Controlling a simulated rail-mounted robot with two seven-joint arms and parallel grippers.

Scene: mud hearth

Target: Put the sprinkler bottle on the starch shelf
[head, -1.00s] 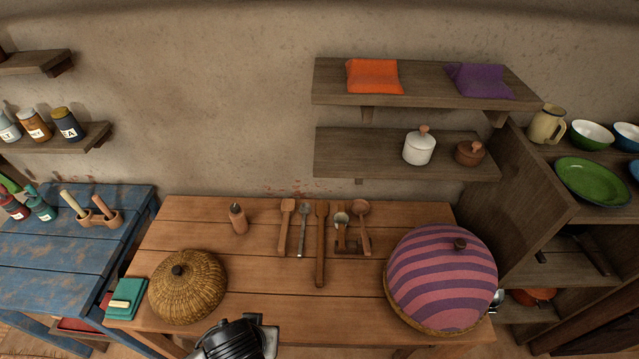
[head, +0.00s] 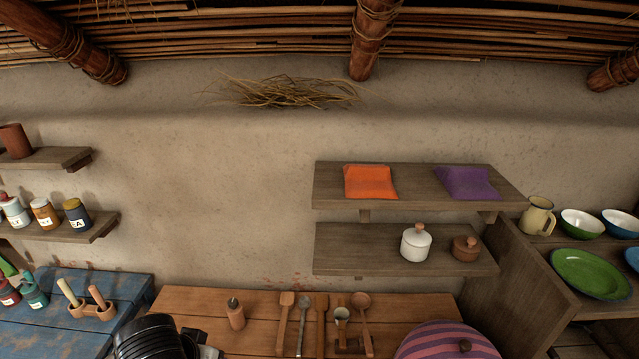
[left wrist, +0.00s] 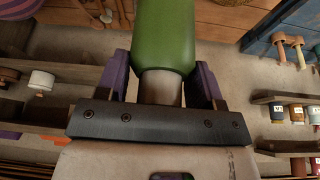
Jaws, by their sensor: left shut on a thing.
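My left gripper (left wrist: 163,85), with purple fingers, is shut on a green bottle with a pale, narrower section (left wrist: 165,35) in the left wrist view. I take it to be the sprinkler bottle; its far end runs out of the picture. The head view shows a dark part of my left arm at the bottom left, but not the bottle. On the right, an upper shelf (head: 415,190) bears orange and purple cloths, and a lower shelf (head: 345,250) bears a white lidded pot and a brown one. I cannot tell which shelf is the starch shelf. My right gripper is not in view.
The lower right shelf is bare at its left. Left wall shelves hold a brown cup (head: 14,141) and labelled jars (head: 77,215). The wooden table (head: 190,300) bears utensils, a small brown bottle (head: 235,315) and a striped dome (head: 445,343). A rack of dishes stands right.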

